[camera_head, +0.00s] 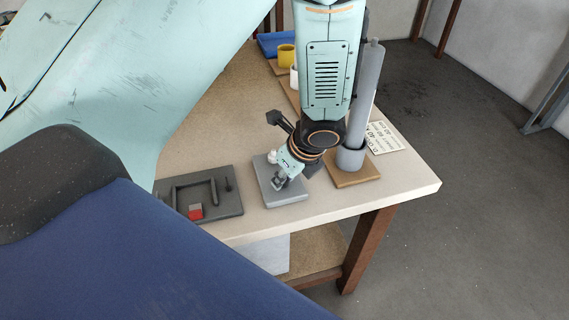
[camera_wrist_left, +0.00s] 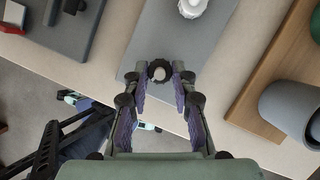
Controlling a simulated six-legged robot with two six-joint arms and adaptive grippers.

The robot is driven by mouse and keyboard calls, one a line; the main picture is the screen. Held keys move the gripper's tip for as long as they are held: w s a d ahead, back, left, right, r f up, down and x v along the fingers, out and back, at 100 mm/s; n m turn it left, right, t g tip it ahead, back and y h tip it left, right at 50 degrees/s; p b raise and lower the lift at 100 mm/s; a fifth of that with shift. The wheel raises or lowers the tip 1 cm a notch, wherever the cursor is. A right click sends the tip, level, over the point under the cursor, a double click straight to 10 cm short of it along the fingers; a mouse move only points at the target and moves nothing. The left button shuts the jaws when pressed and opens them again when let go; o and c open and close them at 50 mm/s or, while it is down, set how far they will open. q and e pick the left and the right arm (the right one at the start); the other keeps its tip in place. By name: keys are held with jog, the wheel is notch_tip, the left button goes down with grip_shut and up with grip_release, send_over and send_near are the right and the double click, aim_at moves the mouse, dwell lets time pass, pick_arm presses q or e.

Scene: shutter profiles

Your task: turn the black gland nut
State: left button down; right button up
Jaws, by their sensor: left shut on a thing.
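The black gland nut (camera_wrist_left: 160,63) is a ridged dark ring with a pale grey centre, over the near edge of a grey plate (camera_wrist_left: 139,55) in the left wrist view. My left gripper (camera_wrist_left: 160,71) is shut on it, with one fingertip on each side. In the head view my left gripper (camera_head: 280,181) is low over the grey plate (camera_head: 294,194), and the nut cannot be made out there. A white fitting (camera_wrist_left: 192,6) stands on the same plate, beyond the nut. My right gripper is not in view.
A tan board (camera_head: 358,177) with a tall grey cylinder (camera_head: 366,95) stands close on the right. A printed card (camera_head: 384,138) lies beside the cylinder. The table's front edge is near.

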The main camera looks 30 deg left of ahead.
pick_arm(q)
jog(key=n+p, duration=0.1)
jog(key=n, duration=0.1)
jog(key=n+g+p, duration=0.1)
jog(key=p, duration=0.1)
jog(key=shift+w+r+n, duration=0.15)
jog(key=shift+n, duration=0.25)
jog(key=n+g+p, duration=0.1)
jog(key=n, duration=0.2)
jog(key=shift+w+n+g+p, duration=0.15)
jog(key=shift+n+g+p, duration=0.15)
jog(key=shift+g, duration=0.1)
jog(key=n, duration=0.2)
jog(key=shift+w+a+n+g+h, duration=0.1)
jog(key=shift+n+g+h, duration=0.2)
jog(key=shift+g, duration=0.1)
jog(key=n+g+h, duration=0.1)
jog(key=n, duration=0.2)
jog(key=shift+w+a+n+p, duration=0.1)
jog(key=shift+n+p, duration=0.2)
jog(key=shift+n, duration=0.1)
jog(key=n+h, duration=0.1)
jog(key=n, duration=0.2)
jog(key=n+h, duration=0.1)
jog(key=n, duration=0.1)
jog(key=shift+a+n+g, duration=0.2)
jog(key=shift+n+g, duration=0.2)
jog(key=c, duration=1.1)
grip_release()
